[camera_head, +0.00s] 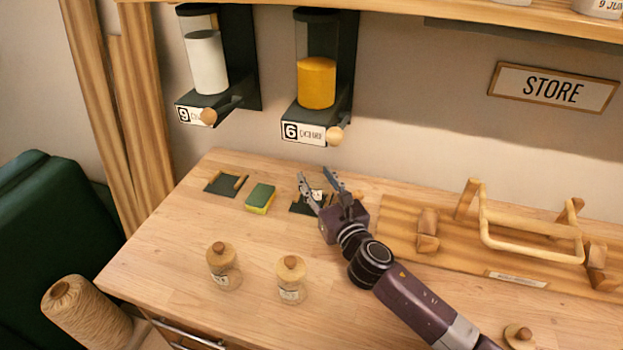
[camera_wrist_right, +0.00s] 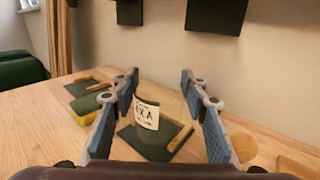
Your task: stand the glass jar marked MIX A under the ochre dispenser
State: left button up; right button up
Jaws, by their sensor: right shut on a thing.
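The ochre dispenser (camera_head: 317,82), marked 6, hangs on the wall with yellow-orange powder inside. Below it on the bench is a dark pad (camera_head: 299,209) with a wooden strip; it also shows in the wrist view (camera_wrist_right: 150,147). My right gripper (camera_head: 323,187) is shut on the clear glass jar (camera_wrist_right: 146,115), whose white label ends in "X A". The jar looks upright between the fingers, over the dark pad. In the head view the fingers hide most of it. I cannot tell whether its base touches the pad. My left gripper is not in view.
A second dispenser (camera_head: 208,65), marked 9, holds white powder above another dark pad (camera_head: 221,186). A green and yellow sponge (camera_head: 260,198) lies between the pads. Two stoppered jars (camera_head: 222,266) (camera_head: 290,279) stand nearer the front. A wooden rack (camera_head: 480,245) fills the right.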

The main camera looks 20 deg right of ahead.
aim_at(313, 174)
jog(key=w, duration=0.3)
jog(key=shift+w+a, duration=0.15)
jog(key=shift+w, duration=0.1)
jog(key=shift+f+b, duration=0.35)
jog(key=shift+f, duration=1.4)
jog(key=shift+f, duration=0.15)
jog(key=o, duration=1.3)
jog(key=shift+s, duration=0.25)
jog(key=s, duration=0.7)
jog(key=s+d, duration=0.1)
jog(key=s, duration=0.3)
jog(key=shift+s+p, duration=0.3)
